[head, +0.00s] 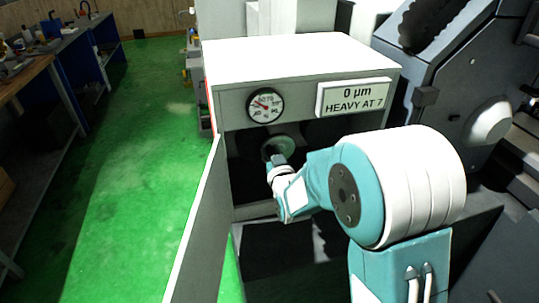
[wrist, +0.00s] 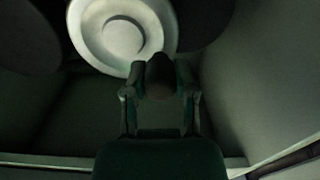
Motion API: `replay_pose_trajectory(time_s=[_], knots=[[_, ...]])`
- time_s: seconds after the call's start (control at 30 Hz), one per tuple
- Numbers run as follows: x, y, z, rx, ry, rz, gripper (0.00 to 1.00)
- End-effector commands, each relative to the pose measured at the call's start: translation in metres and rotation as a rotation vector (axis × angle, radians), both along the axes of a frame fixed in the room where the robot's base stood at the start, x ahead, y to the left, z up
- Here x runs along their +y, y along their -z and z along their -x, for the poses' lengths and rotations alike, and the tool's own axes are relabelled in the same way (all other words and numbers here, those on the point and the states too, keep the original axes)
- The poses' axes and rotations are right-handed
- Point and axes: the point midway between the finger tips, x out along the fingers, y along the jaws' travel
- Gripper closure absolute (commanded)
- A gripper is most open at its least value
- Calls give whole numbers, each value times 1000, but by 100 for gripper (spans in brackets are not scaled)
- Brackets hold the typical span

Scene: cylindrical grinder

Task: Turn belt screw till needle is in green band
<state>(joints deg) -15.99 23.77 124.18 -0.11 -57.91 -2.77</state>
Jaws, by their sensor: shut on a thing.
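The round gauge (head: 264,105) sits on the front of the grey machine housing. My gripper (head: 277,160) reaches into the dark opening below the gauge. In the wrist view my gripper (wrist: 160,72) is shut on a dark, blunt knob, taken as the belt screw (wrist: 160,80), between its two fingers. The rest of the screw is hidden in shadow.
A pale round pulley (wrist: 122,32) lies just beyond the fingers, with dark round shapes beside it. An open door panel (head: 197,225) stands left of my arm. A sign (head: 354,97) reads "0 µm HEAVY AT 7". Green floor (head: 130,150) is clear at left.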

Motion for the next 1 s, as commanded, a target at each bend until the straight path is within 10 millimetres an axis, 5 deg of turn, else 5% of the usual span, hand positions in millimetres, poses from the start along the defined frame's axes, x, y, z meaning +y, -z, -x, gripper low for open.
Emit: replay_pose_trajectory(time_s=[0.77, 0.8, 0.87, 1.0], knots=[[-3, -4, -1, 33, 1, -115, 100], [-3, -4, -1, 33, 1, -115, 56], [-3, -4, -1, 33, 1, -115, 30], [-3, -4, -1, 32, 1, -116, 30]])
